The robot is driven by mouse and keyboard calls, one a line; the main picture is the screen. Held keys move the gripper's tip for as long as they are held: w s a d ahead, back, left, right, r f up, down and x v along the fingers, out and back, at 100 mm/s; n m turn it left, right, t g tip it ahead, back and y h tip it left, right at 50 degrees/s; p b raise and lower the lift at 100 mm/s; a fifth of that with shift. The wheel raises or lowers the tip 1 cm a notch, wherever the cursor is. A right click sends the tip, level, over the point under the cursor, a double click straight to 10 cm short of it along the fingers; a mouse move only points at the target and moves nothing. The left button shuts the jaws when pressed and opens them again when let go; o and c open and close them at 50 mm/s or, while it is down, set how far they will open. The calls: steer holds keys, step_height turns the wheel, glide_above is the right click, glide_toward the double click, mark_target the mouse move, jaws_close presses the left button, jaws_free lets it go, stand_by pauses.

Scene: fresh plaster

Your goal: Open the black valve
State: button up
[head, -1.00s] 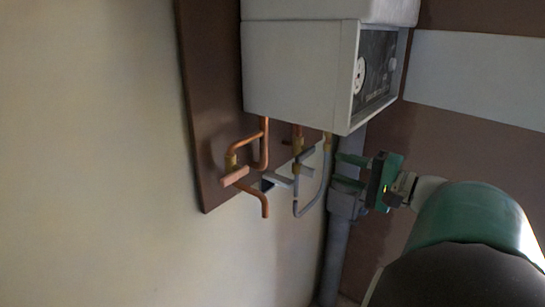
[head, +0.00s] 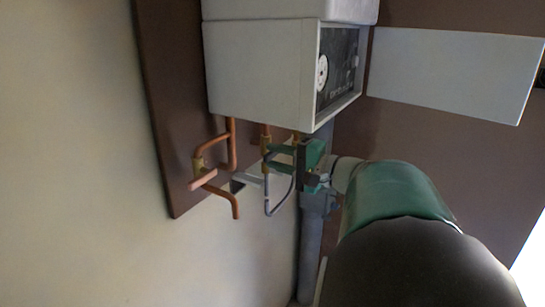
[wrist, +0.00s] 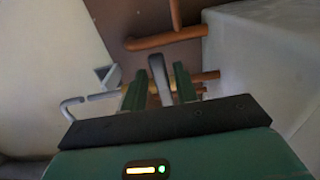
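A dark grey lever (wrist: 159,78), which looks like the handle of the black valve, stands between my two green fingers in the wrist view. My gripper (head: 278,158) is below the white boiler box, at the middle copper pipe. In the wrist view my gripper (wrist: 160,88) is open, with one finger on each side of the lever. Narrow gaps seem to show beside the lever; I cannot tell whether either finger touches it.
Another valve with a copper-coloured handle (head: 203,180) is to the left. A thin grey bent pipe (head: 282,206) hangs below my gripper. The boiler box (head: 262,70) is above, with its panel door (head: 450,75) open at the right. A thick grey vertical pipe (head: 311,245) runs below.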

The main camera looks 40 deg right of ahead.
steer(key=c, duration=0.5)
steer(key=r+m, duration=0.1)
steer(key=m, duration=0.1)
steer(key=r+m, duration=0.1)
steer(key=m, duration=0.2)
steer(key=d+m, duration=0.1)
steer(key=m, duration=0.2)
steer(key=shift+w+r, duration=0.15)
steer(key=shift+r, duration=0.25)
steer(key=shift+c, duration=0.2)
steer(key=shift+w+d+r+m, duration=0.2)
steer(key=shift+d+m, duration=0.25)
steer(key=shift+m, duration=0.9)
steer(key=shift+w+d+r+m, duration=0.1)
steer(key=shift+d+r+m, duration=0.25)
steer(key=shift+m, duration=1.05)
steer(key=shift+w+d+r+m, duration=0.15)
steer(key=shift+d+m, duration=0.35)
steer(key=shift+m, duration=0.85)
